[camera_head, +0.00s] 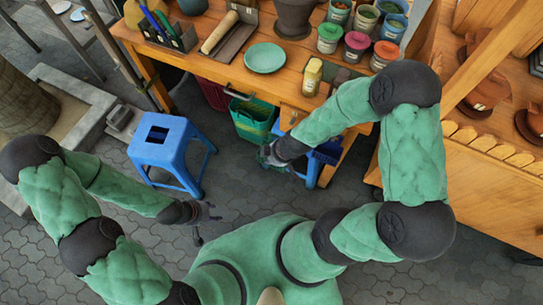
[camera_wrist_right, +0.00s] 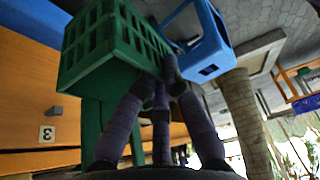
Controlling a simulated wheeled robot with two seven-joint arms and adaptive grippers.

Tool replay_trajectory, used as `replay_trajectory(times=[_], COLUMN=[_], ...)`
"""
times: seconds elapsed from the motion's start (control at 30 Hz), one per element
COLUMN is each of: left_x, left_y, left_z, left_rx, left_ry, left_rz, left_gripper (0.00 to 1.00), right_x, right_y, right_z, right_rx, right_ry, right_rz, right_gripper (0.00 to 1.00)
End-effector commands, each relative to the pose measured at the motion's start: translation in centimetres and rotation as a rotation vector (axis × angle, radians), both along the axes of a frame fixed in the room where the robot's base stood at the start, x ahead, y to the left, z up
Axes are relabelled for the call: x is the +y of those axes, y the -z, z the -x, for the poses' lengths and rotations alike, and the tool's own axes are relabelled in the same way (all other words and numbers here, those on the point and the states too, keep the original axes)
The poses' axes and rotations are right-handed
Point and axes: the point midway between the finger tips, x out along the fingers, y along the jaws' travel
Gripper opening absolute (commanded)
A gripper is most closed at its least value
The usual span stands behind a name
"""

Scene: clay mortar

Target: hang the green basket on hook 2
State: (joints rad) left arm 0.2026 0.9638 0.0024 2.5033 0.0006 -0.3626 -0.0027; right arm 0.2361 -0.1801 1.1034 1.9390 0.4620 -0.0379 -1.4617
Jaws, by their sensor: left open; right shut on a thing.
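The green basket (camera_head: 252,120) hangs or is held in front of the wooden table's front edge in the head view. In the right wrist view the basket (camera_wrist_right: 105,50) fills the upper left, tilted, with slotted walls. My right gripper (camera_head: 267,154) is at the basket's near lower side in the head view. Its dark fingers (camera_wrist_right: 155,85) are closed at the basket's edge in the wrist view; the exact grip is hidden. My left gripper (camera_head: 207,214) is open and empty above the paving. A label reading 3 (camera_wrist_right: 47,134) is on the wood; hook 2 cannot be made out.
A blue stool (camera_head: 163,145) stands left of the basket. A red basket (camera_head: 215,93) is under the table edge, left of the green one. A blue basket (camera_head: 328,150) is at the right. The tabletop holds a green plate (camera_head: 265,58), jars and tools.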

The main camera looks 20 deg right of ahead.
Motion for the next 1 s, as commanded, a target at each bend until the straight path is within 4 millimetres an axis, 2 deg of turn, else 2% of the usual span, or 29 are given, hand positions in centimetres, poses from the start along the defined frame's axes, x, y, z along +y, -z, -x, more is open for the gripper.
replay_trajectory(times=[1.0], left_x=[0.0], left_y=[0.2], left_z=[0.0], left_rx=[0.0], left_ry=[0.0], left_rz=[0.0], left_gripper=[0.46], right_x=[4.0], right_y=[0.0], right_z=[3.4], right_rx=[0.0], right_ry=[-0.002], right_rz=[0.0], right_gripper=[0.0])
